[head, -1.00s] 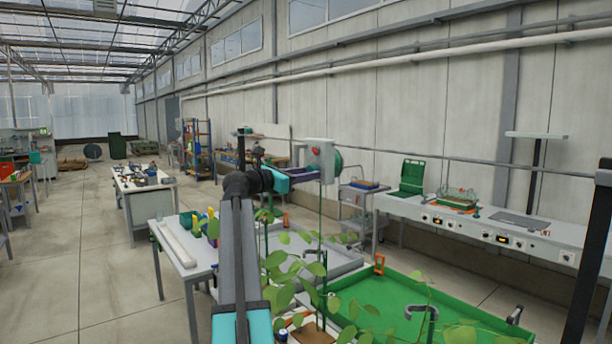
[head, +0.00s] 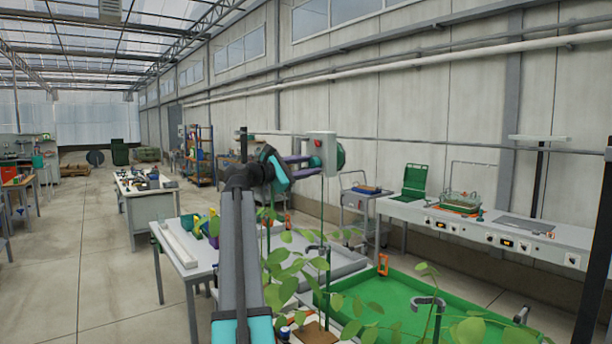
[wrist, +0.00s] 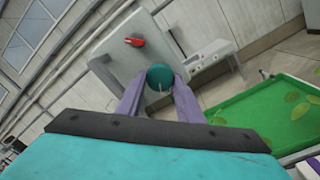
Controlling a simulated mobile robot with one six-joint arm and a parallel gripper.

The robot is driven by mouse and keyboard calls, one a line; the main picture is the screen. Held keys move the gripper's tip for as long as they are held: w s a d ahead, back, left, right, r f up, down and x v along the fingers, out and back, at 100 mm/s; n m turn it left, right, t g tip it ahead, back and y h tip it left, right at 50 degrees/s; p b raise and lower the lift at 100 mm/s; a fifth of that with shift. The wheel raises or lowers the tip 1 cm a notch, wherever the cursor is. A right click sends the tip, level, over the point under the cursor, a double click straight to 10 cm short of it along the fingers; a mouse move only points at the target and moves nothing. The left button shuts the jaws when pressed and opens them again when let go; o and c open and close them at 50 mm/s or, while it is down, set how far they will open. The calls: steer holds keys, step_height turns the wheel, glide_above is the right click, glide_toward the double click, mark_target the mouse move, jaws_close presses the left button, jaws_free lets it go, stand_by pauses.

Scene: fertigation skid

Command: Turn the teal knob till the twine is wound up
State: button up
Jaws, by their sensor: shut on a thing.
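The teal knob (wrist: 160,77) sits on the face of a pale grey box (wrist: 125,62). In the wrist view the purple fingers of my gripper (wrist: 160,88) are shut on it, one on each side.
A red button (wrist: 135,41) is on the box face near the knob. Leafy plants (head: 290,270) and a green tray (head: 395,300) lie below the arm. A long white bench (head: 480,230) runs along the wall at right.

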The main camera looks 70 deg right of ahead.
steer(key=m+b, duration=0.5)
steer(key=m, duration=0.1)
steer(key=shift+d+m, duration=0.1)
steer(key=shift+m, duration=0.3)
steer(key=shift+r+m+g+b, duration=0.2)
steer(key=shift+m+g+b, duration=0.3)
steer(key=shift+m+b, duration=1.1)
steer(key=o, duration=1.1)
steer(key=shift+s, duration=0.2)
steer(key=shift+c, duration=0.2)
steer(key=shift+w, duration=0.1)
steer(key=shift+f, duration=0.1)
